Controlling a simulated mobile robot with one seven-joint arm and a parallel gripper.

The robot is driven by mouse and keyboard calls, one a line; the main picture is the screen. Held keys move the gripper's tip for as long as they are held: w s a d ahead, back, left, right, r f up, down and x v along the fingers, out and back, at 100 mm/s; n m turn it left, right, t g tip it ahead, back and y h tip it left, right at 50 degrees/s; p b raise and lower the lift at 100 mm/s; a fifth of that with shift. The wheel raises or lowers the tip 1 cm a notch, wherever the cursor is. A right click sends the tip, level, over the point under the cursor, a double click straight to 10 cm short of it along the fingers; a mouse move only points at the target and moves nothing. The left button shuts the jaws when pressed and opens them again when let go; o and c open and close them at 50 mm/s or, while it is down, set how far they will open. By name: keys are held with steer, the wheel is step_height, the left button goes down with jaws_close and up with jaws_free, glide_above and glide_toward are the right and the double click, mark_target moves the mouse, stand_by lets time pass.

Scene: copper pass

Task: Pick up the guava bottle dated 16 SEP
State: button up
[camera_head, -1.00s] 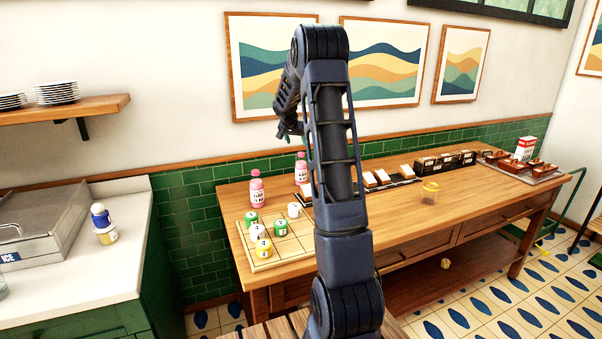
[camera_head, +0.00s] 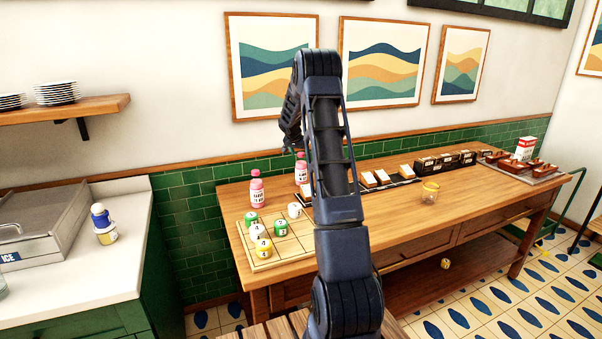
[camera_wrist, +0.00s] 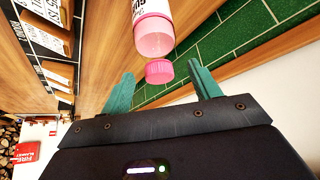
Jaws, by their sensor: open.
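Two pink bottles with pink caps stand on the wooden table in the head view: a front-left bottle (camera_head: 257,189) and a back bottle (camera_head: 301,170), partly behind my arm. Their dates are too small to read. In the wrist view one pink bottle (camera_wrist: 153,30) appears upside down, its cap (camera_wrist: 160,72) between the two green fingers in the picture. Part of its label shows, but no date. I cannot tell for certain which bottle this is. My gripper (camera_wrist: 162,74) is open and empty; in the head view its fingers are mostly hidden by my arm.
A board (camera_head: 291,243) with several green, white and yellow jars lies at the table's left end. Black holders (camera_head: 445,162) and a tray (camera_head: 525,175) line the back right. A green tiled wall (camera_head: 195,205) runs behind.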

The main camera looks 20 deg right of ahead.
mark_target(301, 169)
steer(key=x, duration=0.4)
steer(key=shift+w+d+f, duration=0.1)
steer(key=shift+d, duration=0.05)
jaws_close()
